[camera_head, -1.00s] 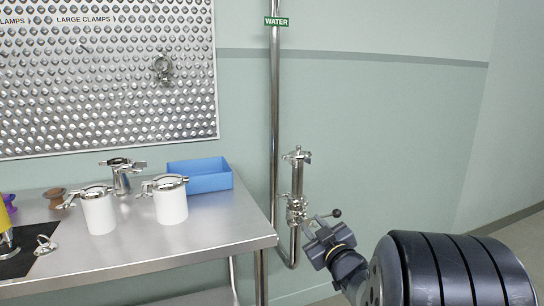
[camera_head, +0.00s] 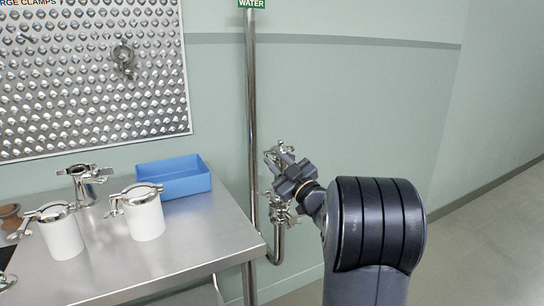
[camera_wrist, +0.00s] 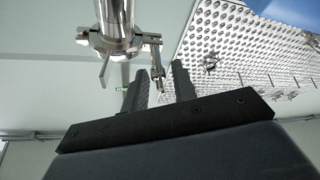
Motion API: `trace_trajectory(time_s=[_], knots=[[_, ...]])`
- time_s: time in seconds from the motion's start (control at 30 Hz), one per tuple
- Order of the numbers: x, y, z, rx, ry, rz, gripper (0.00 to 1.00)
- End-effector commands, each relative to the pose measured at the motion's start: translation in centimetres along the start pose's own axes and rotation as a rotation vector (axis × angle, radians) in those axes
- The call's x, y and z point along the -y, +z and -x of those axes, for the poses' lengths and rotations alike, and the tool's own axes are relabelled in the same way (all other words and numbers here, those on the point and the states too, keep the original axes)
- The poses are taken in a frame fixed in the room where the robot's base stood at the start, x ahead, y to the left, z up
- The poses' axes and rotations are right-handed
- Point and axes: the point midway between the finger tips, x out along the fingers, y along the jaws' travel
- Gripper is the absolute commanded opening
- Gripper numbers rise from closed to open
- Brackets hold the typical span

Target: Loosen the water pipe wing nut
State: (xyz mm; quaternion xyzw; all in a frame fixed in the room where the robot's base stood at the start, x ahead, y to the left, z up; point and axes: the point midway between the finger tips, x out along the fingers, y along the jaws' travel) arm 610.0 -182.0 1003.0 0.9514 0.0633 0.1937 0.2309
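The steel water pipe (camera_head: 250,100) runs down the wall under a green WATER sign. Its fitting beside it has a clamp (camera_head: 280,148) at the top, partly hidden by my gripper (camera_head: 288,172). In the wrist view, the clamp (camera_wrist: 112,42) wraps a shiny pipe at upper left. A slim bolt with the wing nut (camera_wrist: 158,74) hangs from its right side. My gripper (camera_wrist: 160,78) is open, with one dark finger on each side of the wing nut in the picture. I see no contact, and the depth between them is unclear.
A steel table (camera_head: 150,255) stands left of the pipe. It carries a blue bin (camera_head: 175,180), white lidded canisters (camera_head: 145,218) and a metal clamp fitting (camera_head: 85,185). The floor to the right is clear.

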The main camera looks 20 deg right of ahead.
Motion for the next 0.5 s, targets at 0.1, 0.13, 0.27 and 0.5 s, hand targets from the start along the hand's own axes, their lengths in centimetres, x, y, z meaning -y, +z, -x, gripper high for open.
trace_trajectory(time_s=[0.1,0.13,0.27,0.5], knots=[[0.0,0.0,-1.4,-0.001,0.000,0.000,0.26],[0.0,0.0,-1.7,-0.001,0.000,0.000,0.26],[0.0,0.0,-2.2,0.001,0.001,0.000,0.26],[0.0,0.0,-2.3,0.001,0.001,0.000,0.26]])
